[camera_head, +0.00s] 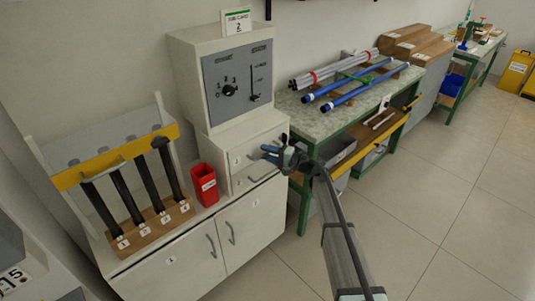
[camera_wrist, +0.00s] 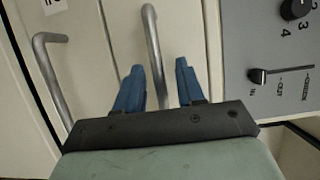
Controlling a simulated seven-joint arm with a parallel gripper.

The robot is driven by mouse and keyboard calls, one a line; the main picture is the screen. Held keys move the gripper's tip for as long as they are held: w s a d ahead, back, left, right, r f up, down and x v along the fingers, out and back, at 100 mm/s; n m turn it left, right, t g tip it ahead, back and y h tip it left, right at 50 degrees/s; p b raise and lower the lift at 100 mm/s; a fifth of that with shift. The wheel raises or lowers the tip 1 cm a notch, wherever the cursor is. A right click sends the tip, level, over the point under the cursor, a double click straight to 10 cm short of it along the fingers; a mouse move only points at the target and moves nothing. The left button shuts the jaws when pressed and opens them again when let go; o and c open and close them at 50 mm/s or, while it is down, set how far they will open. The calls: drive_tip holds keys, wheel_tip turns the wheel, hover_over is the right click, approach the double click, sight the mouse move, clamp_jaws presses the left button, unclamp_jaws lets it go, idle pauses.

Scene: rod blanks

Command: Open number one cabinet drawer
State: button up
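The white drawer unit (camera_head: 243,146) stands under the grey control panel, with two stacked drawers. Their number labels are too small to read surely. My gripper (camera_head: 270,153) is at the upper drawer's front, with its blue fingers pointing at it. In the wrist view my gripper (camera_wrist: 158,80) is open, its two blue fingers apart. The upper drawer's bar handle (camera_wrist: 152,40) runs down between the fingers in that view; I cannot tell if they touch it. The lower drawer's handle (camera_wrist: 42,50) lies to the left, clear of the fingers. Both drawers look shut.
A red bin (camera_head: 204,185) stands just left of the drawers. The control panel (camera_head: 239,87) with knobs is above. A rack of black rods (camera_head: 127,184) is at left. A green-legged table (camera_head: 330,120) with blue and grey rods stands right. Floor in front is clear.

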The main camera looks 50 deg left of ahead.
drive_tip(key=shift+c, duration=0.2)
clamp_jaws()
idle(0.5)
